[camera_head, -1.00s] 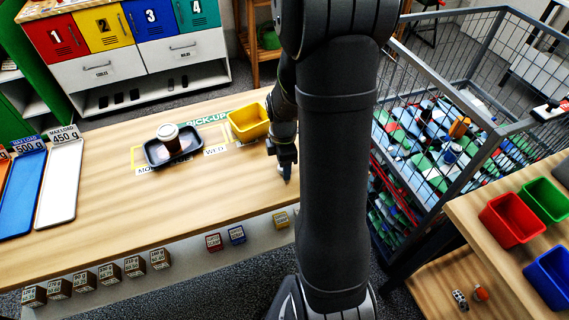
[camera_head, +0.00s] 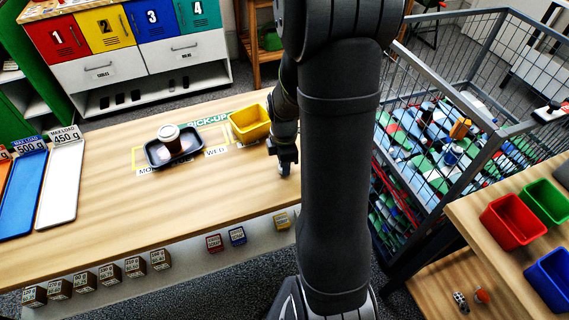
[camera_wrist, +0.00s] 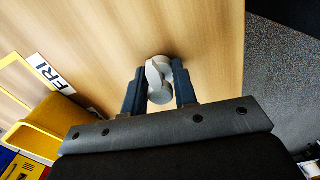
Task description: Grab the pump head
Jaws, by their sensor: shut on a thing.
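The pump head (camera_wrist: 158,72) is a light grey-white piece with a rounded body, seen in the wrist view between the fingers of my gripper (camera_wrist: 160,85). The two dark blue fingers are shut on it, one at each side. Bare wooden table lies under and around it. In the head view my gripper (camera_head: 284,170) is low over the table's right part, beside my dark arm column. The pump head cannot be made out clearly there. The gap between the pump head and the table cannot be judged.
A yellow bin (camera_head: 250,124) stands close to the left of my gripper. A dark tray (camera_head: 154,160) with a coffee cup (camera_head: 169,137) is further left. A wire cage (camera_head: 408,189) stands beyond the table's right edge. The table's front middle is clear.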

